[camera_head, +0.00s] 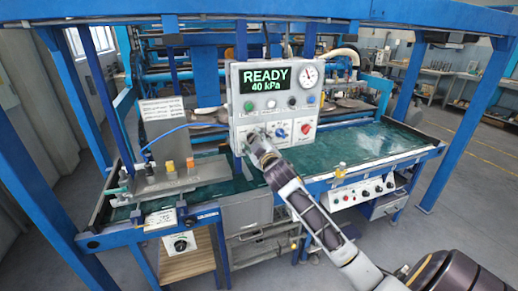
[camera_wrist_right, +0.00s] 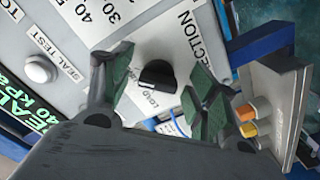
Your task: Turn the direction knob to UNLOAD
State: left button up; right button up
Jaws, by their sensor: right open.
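The control panel (camera_head: 276,101) stands upright over the bench, its display reading READY 40 kPa. My right gripper (camera_head: 256,139) is at the panel's lower left and hides the direction knob in the head view. In the right wrist view, the black direction knob (camera_wrist_right: 157,73) lies between the two spread fingers of my right gripper (camera_wrist_right: 158,66). My left gripper is not in view.
A blue knob (camera_head: 281,133) and a red knob (camera_head: 305,128) sit right of my gripper on the panel. A white button (camera_wrist_right: 38,69) marked SEAL TEST shows in the wrist view. A lower control box (camera_head: 362,191) is on the bench front.

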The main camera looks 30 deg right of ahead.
jog(key=shift+s, duration=0.1)
jog(key=v, duration=1.1)
jog(key=shift+s, duration=0.35)
jog(key=shift+f, duration=0.1)
dwell(0.5)
jog(key=shift+a, duration=0.1)
